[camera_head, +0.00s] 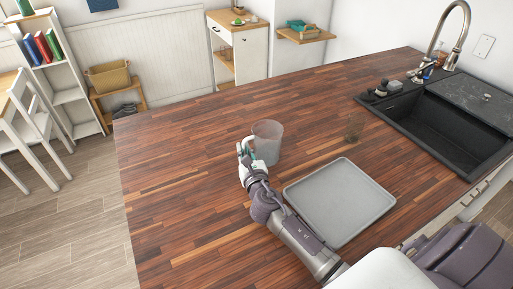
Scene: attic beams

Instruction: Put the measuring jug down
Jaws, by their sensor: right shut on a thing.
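The measuring jug (268,139) is a grey, see-through vessel near the middle of the wooden counter (190,150). My right gripper (247,155) is at the jug's left near side, shut on it. The jug looks upright. Its base shows at or just above the counter; I cannot tell whether it touches. The gripper and wrist hide part of the jug's near left side. My left gripper is not in view.
A grey tray (340,200) lies right of my right arm. A clear glass (354,127) stands beyond the tray. A black sink (460,130) with a tap (458,35) is at the right. The counter's left part is clear.

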